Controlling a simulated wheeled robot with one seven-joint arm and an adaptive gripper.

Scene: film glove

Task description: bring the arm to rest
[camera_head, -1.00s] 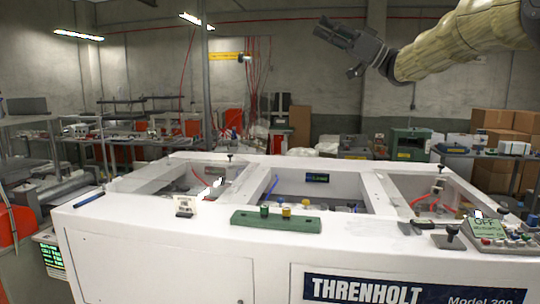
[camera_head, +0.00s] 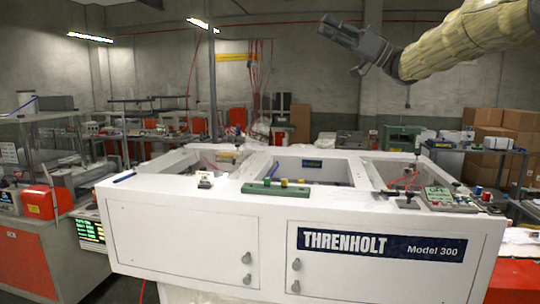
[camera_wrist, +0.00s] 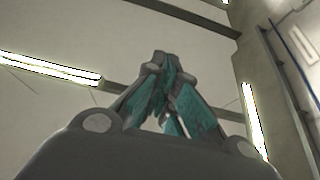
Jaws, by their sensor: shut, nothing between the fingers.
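My gripper (camera_head: 340,36) is raised high at the upper right of the head view, well above and apart from the white machine. It is at the end of my arm, which is wrapped in a pale yellowish sleeve (camera_head: 470,40). In the wrist view the fingers of my gripper (camera_wrist: 165,65) come together at their tips, with nothing between them. Behind them in the wrist view are only the ceiling and lit lamps (camera_wrist: 50,68).
The white Threnholt machine (camera_head: 230,205) fills the lower middle, with a green block (camera_head: 275,189) and a control box (camera_head: 448,199) on top. Cardboard boxes (camera_head: 500,130) stand at the right. Benches with equipment stand at the left and back. The air around my gripper is clear.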

